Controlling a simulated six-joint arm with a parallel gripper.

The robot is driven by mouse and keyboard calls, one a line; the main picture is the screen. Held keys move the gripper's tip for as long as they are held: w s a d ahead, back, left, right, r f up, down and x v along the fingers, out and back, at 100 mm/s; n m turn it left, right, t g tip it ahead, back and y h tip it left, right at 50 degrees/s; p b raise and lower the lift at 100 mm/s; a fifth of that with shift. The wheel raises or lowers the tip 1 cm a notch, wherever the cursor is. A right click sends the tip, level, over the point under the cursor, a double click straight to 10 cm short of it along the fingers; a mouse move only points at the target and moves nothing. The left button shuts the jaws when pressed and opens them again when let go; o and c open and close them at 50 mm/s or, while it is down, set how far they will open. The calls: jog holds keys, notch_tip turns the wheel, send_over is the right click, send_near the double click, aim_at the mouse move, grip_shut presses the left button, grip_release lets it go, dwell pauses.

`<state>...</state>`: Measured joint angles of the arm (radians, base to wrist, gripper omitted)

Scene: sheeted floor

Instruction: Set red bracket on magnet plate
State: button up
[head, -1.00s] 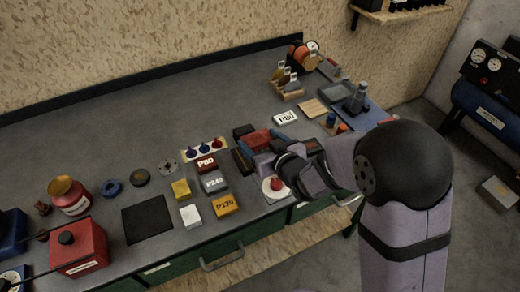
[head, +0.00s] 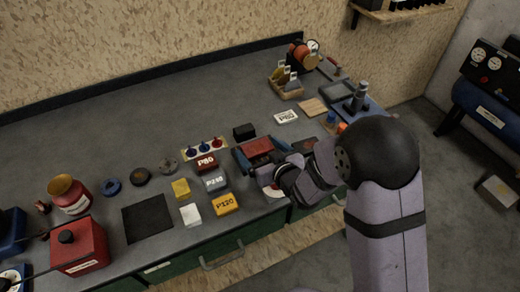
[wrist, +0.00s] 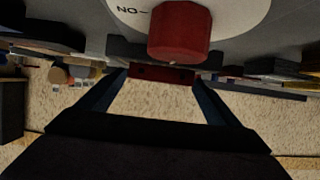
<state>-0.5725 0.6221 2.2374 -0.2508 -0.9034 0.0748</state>
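The red bracket (head: 257,147) sits between the blue fingers of my gripper (head: 262,152), toward the right half of the bench. In the wrist view it is a dark red bar (wrist: 161,74) spanning the gap between the fingertips, and both fingers (wrist: 161,82) meet its ends. My gripper looks shut on it. Whether the bracket touches anything below is hidden. A dark flat square (head: 147,218) lies at the front left of the bench; I cannot tell whether it is the magnet plate.
A white disc (wrist: 235,18) with a red knob (wrist: 180,32) stands close by my gripper, mostly hidden in the head view. A black block (head: 244,132) is behind the bracket. Labelled boxes (head: 225,204) stand to the left. The back middle of the bench is clear.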

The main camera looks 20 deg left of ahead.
jog(key=shift+r, duration=0.2)
jog(key=shift+s+d+r+p, duration=0.1)
jog(key=shift+s+r+p, duration=0.05)
jog(key=shift+p, duration=0.15)
jog(key=p+v, duration=0.3)
jog(key=v, duration=0.6)
jog(key=shift+r, duration=0.15)
jog(key=shift+r+p, duration=0.1)
jog(key=shift+p, duration=1)
jog(key=shift+d+p, duration=0.1)
jog(key=shift+p, duration=0.45)
jog(key=shift+s+d+r+p, duration=0.1)
jog(key=shift+s+p, duration=0.05)
jog(key=shift+p, duration=0.4)
jog(key=p+v, duration=0.1)
jog(key=p, duration=0.4)
jog(key=shift+s+d, duration=0.3)
jog(key=shift+d, duration=0.1)
